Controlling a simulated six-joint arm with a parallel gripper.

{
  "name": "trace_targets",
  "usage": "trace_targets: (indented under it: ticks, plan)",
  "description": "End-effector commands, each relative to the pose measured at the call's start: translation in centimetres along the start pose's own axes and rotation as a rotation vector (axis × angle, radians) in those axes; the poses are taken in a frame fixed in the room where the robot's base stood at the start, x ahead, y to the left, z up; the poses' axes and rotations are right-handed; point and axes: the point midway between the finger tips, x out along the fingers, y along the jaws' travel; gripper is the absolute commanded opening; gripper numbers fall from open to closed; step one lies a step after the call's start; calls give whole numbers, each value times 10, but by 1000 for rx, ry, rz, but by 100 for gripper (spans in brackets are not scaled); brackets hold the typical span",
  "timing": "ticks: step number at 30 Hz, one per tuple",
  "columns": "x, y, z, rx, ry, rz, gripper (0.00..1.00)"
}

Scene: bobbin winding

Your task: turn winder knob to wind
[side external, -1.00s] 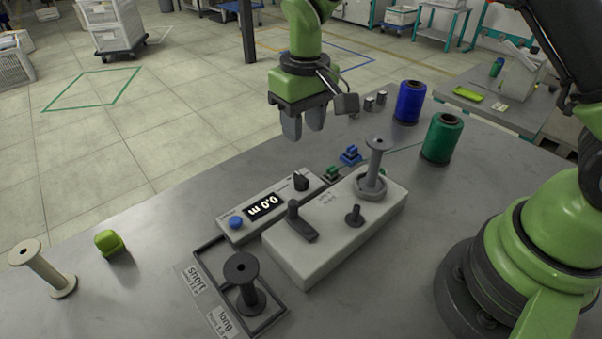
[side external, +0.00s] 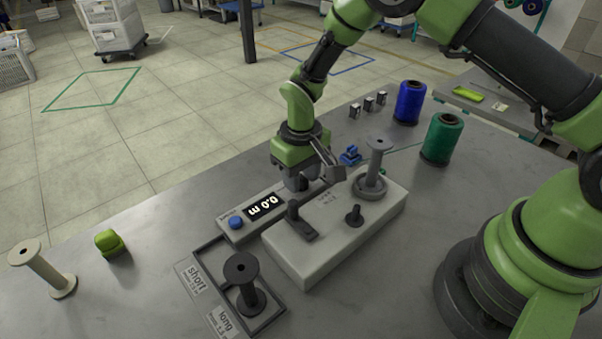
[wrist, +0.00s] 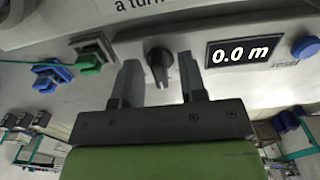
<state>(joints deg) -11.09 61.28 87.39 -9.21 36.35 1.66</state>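The winder knob (wrist: 158,62) is a small black pointer knob on the grey counter panel, beside the lit display (wrist: 240,52) that reads 0.0 m. In the wrist view my gripper (wrist: 160,85) is open, with one finger on each side of the knob and visible gaps between. In the side view my gripper (side external: 298,184) is low over the panel's right end and hides the knob. The white winder box (side external: 290,262) carries a grey bobbin (side external: 375,160) upright on its spindle, a black lever (side external: 300,222) and a black peg (side external: 354,215).
A blue button (side external: 236,222) is at the panel's left end. Blue (side external: 409,102) and green (side external: 441,138) thread spools stand behind. A dark bobbin (side external: 244,285) stands in the short/long tray (side external: 205,262). A cream bobbin (side external: 42,268) and a lime block (side external: 111,243) are at left.

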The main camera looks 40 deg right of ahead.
Motion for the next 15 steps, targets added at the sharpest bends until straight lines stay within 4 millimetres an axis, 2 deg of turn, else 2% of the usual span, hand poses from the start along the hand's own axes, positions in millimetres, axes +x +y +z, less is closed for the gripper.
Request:
trace_targets:
  ticks: [3,4,8,9,15]
  plan:
    - [0,0,0,0,0,0,38]
    - [0,0,0,0,0,0,34]
    - [0,0,0,0,0,0,4]
    - [0,0,0,0,0,0,0]
    - [-1,0,0,5,0,0,0]
